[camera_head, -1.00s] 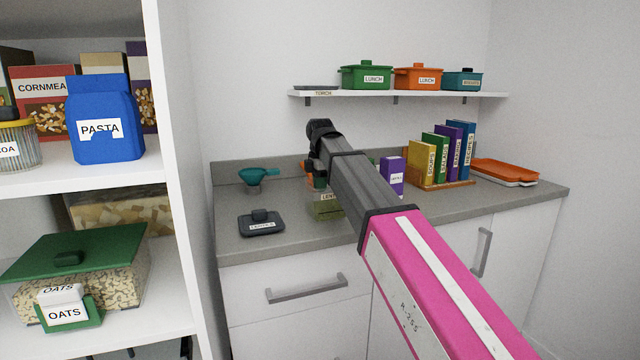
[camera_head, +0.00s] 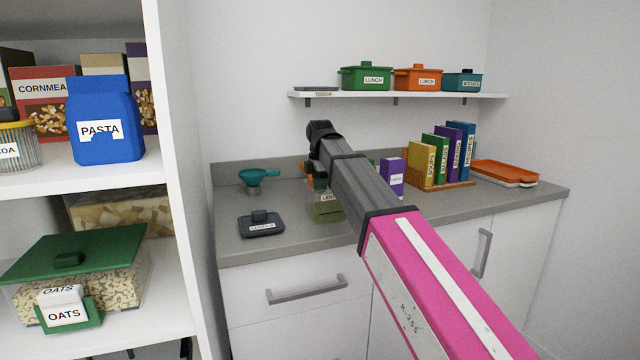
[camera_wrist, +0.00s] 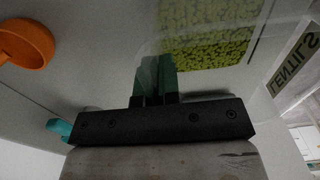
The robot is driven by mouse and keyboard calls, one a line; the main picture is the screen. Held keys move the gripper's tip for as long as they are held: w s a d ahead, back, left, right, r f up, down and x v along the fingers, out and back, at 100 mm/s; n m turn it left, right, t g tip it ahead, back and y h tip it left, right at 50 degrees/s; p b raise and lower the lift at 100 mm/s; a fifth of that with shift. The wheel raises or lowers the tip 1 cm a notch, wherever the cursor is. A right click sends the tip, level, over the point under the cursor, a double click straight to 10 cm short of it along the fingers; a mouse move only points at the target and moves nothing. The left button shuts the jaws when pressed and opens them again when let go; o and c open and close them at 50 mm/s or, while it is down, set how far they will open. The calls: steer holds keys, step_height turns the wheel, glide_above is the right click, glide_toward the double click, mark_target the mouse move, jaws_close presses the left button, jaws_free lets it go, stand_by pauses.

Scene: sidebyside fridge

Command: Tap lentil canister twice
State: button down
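The lentil canister (camera_head: 326,212) stands on the counter, partly hidden behind my arm in the camera_head view. In the camera_wrist view it is a clear container with green lentils (camera_wrist: 210,35) and a LENTILS label (camera_wrist: 295,65). My gripper (camera_wrist: 156,62) shows there with its two dark green fingers side by side and nothing visible between them. The fingertips are at the clear wall, near the lentils; I cannot tell whether they touch it. In the camera_head view my gripper is mostly hidden by the arm. A dark lid (camera_head: 261,225) with a label lies on the counter left of the canister.
A teal funnel (camera_head: 254,180) stands at the back left of the counter. An orange round item (camera_wrist: 28,42) shows in the camera_wrist view. A purple box (camera_head: 391,178) and several books (camera_head: 440,160) stand to the right. A shelf with pots is above. A pantry unit (camera_head: 180,200) borders the left.

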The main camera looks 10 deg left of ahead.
steer(key=c, duration=1.2)
jaws_free()
steer(key=shift+c, duration=0.2)
step_height(320, 180, up, 11)
steer(key=shift+f, duration=0.1)
